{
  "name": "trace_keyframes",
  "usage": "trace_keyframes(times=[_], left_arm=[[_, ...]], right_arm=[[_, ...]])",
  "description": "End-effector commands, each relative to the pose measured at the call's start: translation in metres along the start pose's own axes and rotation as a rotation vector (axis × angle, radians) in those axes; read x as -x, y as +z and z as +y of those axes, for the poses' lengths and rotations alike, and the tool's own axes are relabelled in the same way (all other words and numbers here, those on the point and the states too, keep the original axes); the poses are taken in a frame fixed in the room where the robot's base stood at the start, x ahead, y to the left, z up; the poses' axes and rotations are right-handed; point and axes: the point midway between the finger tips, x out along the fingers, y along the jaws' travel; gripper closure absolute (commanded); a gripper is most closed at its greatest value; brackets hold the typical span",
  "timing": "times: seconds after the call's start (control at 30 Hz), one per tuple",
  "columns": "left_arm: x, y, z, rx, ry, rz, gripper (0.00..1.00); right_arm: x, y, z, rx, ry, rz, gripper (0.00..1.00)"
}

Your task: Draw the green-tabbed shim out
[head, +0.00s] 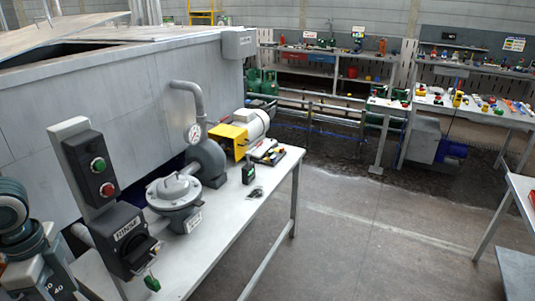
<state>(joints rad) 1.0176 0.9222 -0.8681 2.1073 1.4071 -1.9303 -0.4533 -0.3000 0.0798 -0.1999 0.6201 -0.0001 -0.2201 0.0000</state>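I cannot make out a shim with certainty. A motor (254,123) with a yellow coupling guard (228,141) stands on a light workbench (233,211), beside a grey pump (207,162). No green tab shows clearly at the motor's feet. A small green piece (152,284) hangs below the black rotary switch box (127,240) at the bench's near end. A small black device with a green face (248,173) stands on the bench in front of the motor.
Small tools (269,154) lie by the motor. A large grey tank (130,90) is behind. The floor (370,235) to the right is clear.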

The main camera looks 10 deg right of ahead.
Motion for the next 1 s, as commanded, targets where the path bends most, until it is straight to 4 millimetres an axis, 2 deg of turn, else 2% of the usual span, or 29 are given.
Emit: trace_keyframes(times=[0.17, 0.37, 0.67, 0.8, 1.0], left_arm=[[-0.002, -0.002, 0.0, 0.0, -0.001, 0.002, 0.46], [-0.023, -0.017, 0.001, 0.011, -0.013, 0.026, 0.46], [-0.094, -0.075, 0.014, 0.092, -0.061, 0.141, 0.46], [-0.129, -0.103, 0.026, 0.173, -0.086, 0.215, 0.46], [-0.174, -0.134, 0.05, 0.328, -0.111, 0.312, 0.46]], right_arm=[[0.0, 0.0, 0.0, 0.0, 0.0, 0.0, 0.7], [-0.001, 0.0, 0.0, 0.0, 0.0, 0.0, 0.7], [-0.001, 0.0, 0.0, 0.0, 0.0, 0.0, 0.7], [-0.002, 0.0, 0.0, 0.0, 0.0, 0.0, 0.7], [-0.002, 0.0, 0.0, 0.0, 0.0, 0.0, 0.7]])
